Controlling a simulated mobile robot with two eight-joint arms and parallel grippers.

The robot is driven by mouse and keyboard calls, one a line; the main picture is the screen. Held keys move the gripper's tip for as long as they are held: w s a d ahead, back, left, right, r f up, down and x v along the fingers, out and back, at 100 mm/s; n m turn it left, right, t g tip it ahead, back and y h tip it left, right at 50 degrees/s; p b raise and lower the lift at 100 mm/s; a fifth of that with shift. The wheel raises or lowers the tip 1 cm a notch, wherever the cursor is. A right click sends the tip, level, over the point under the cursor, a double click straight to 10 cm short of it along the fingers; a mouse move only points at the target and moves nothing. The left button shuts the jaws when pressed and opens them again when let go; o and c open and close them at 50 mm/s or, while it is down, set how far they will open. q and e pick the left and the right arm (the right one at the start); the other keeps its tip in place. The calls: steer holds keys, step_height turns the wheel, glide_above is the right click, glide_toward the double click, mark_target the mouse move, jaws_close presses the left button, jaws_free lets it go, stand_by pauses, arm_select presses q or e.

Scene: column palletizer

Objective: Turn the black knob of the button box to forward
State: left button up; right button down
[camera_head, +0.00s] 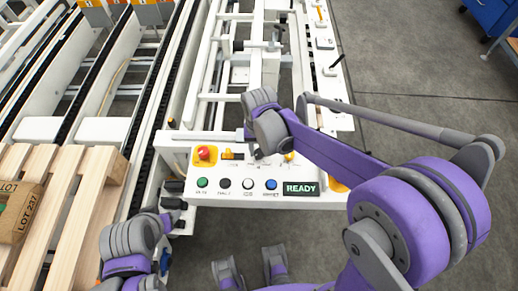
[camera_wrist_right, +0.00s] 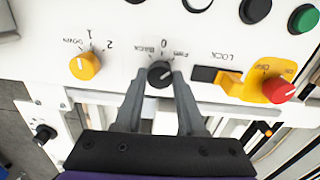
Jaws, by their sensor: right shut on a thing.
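The white button box (camera_head: 215,193) is in the middle of the head view. Its black knob (camera_wrist_right: 160,73) shows in the right wrist view, below the upside-down marks BACK, 0 and FWD. Its pointer direction is hard to read. My right gripper (camera_wrist_right: 158,80) has a finger on each side of the knob and is shut on it. In the head view my right wrist covers the knob. My left arm (camera_head: 130,240) is at the lower left, off the box; its fingers are not clear.
Near the knob are a yellow 1/2 knob (camera_wrist_right: 85,66), a yellow lock (camera_wrist_right: 231,82) and a red knob (camera_wrist_right: 279,90). Several buttons and a READY display (camera_head: 301,188) line the front of the box.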

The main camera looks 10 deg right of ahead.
steer(key=shift+m, duration=0.3)
stand_by(0.4)
steer(key=c, duration=0.5)
jaws_free()
step_height(320, 180, up, 11)
steer(key=p, duration=0.1)
steer(key=shift+f, duration=0.1)
